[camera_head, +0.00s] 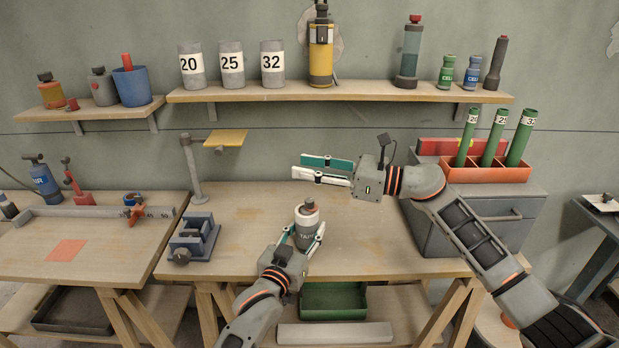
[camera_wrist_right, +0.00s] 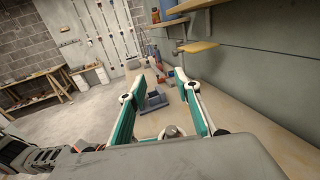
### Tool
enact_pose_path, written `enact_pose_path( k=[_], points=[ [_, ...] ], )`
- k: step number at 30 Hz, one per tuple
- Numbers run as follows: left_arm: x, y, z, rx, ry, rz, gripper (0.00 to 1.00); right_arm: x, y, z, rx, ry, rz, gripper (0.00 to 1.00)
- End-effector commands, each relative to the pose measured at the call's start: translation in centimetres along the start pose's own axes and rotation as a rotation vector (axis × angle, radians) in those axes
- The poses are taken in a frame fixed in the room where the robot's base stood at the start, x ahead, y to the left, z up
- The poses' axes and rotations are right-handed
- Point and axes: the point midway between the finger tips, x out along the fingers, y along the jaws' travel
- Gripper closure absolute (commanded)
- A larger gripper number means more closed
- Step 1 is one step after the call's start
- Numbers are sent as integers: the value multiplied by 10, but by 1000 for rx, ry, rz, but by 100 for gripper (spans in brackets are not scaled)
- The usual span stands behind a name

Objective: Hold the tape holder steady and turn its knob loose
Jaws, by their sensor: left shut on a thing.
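My left gripper (camera_head: 303,233) is shut on the body of the tape holder, with a finger on either side. My right gripper (camera_head: 305,168) is above and behind the tape holder, pointing left, apart from the knob. In the right wrist view its fingers (camera_wrist_right: 154,84) are spread with nothing between the tips. A rounded grey top, probably the knob (camera_wrist_right: 172,130), shows low between the finger bases.
A grey vise (camera_head: 194,237) and a post with a yellow plate (camera_head: 226,137) stand left on the workbench (camera_head: 356,247). An orange rack (camera_head: 486,170) with green tubes stands on the grey cabinet at right. A loaded shelf (camera_head: 340,93) runs above.

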Motion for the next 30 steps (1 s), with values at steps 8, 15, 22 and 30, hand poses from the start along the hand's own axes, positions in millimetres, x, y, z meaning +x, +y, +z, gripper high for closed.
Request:
enact_pose_path(
  k=[8,15,22,30],
  points=[
    [0,0,1,0,-1,-1,87,0,0,1,0,0,0,67],
    [0,0,1,0,-1,0,87,25,24,10,71,62,75,67],
    [0,0,1,0,-1,0,87,76,88,13,290,330,206,67],
    [0,0,1,0,-1,0,87,97,135,-4,537,752,102,67]
  ],
)
